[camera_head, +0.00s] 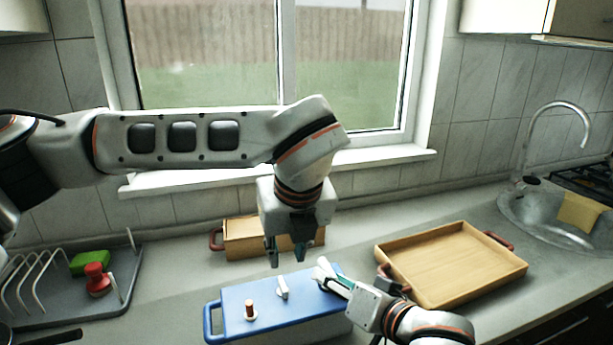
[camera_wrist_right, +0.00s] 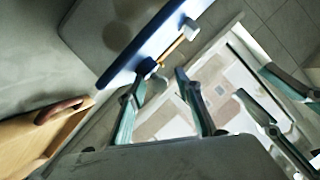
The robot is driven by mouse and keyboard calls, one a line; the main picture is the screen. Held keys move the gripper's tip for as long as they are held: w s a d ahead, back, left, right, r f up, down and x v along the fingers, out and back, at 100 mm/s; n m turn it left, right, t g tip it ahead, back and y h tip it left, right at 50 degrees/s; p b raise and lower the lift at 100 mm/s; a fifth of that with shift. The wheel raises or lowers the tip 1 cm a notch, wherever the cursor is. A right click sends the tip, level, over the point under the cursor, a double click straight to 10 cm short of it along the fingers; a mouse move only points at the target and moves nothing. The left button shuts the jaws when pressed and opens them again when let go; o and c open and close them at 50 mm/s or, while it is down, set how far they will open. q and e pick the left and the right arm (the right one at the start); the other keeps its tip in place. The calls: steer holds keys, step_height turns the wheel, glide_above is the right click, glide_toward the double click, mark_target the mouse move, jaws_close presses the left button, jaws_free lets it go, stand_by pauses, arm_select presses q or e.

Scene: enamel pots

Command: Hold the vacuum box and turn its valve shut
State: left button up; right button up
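The vacuum box (camera_head: 315,325) is pale with a blue lid (camera_head: 262,292) and a blue loop handle at its left end. A white upright lever (camera_head: 283,288), seemingly the valve, stands on the lid, with a copper-coloured peg (camera_head: 250,311) on a white base nearer the left end. My left gripper (camera_head: 293,256) points down, open and empty, above the lid's back edge. My right gripper (camera_head: 333,277) is at the lid's right end, its fingers apart; whether it touches is unclear. In the right wrist view its fingers (camera_wrist_right: 160,75) are spread beside the blue lid's edge (camera_wrist_right: 150,45).
A wooden box (camera_head: 245,240) stands behind, partly hidden by my left gripper. A wooden tray (camera_head: 450,265) with red handles lies at right. A dish rack (camera_head: 75,290) with green and red items is at left, a sink (camera_head: 545,215) at far right.

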steer(key=s+d+r+p, duration=0.4)
steer(key=s+r+p, duration=0.1)
steer(key=r, duration=0.3)
steer(key=shift+s+r, duration=0.2)
steer(key=shift+s, duration=0.3)
stand_by(0.4)
steer(key=shift+s, duration=0.1)
